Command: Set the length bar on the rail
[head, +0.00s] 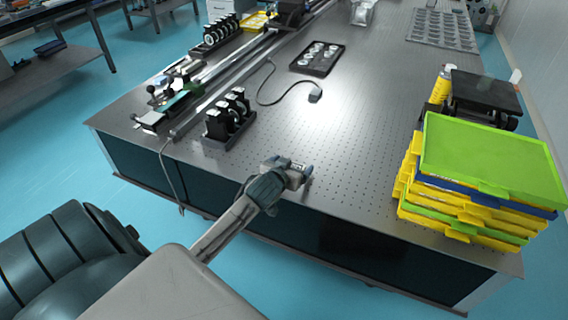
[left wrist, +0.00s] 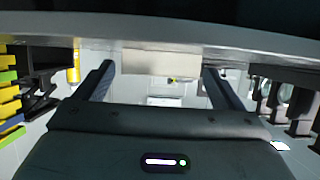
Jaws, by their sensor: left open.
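My left gripper (head: 294,172) is open at the near edge of the optical table (head: 370,130). In the left wrist view its two fingers (left wrist: 158,82) stand apart, with a pale beige block (left wrist: 160,64) between or just beyond their tips. This block may be the length bar; I cannot tell for certain, nor whether the fingers touch it. In the head view the gripper mostly hides what lies there. The long metal rail (head: 222,88) runs along the table's left side, beyond and left of my gripper. My right gripper is not in view.
A black holder with upright discs (head: 230,118) stands between my gripper and the rail. A black cable with a plug (head: 314,96) and a dark tray of round parts (head: 317,58) lie farther back. Stacked green and yellow trays (head: 485,165) fill the right corner. The middle is clear.

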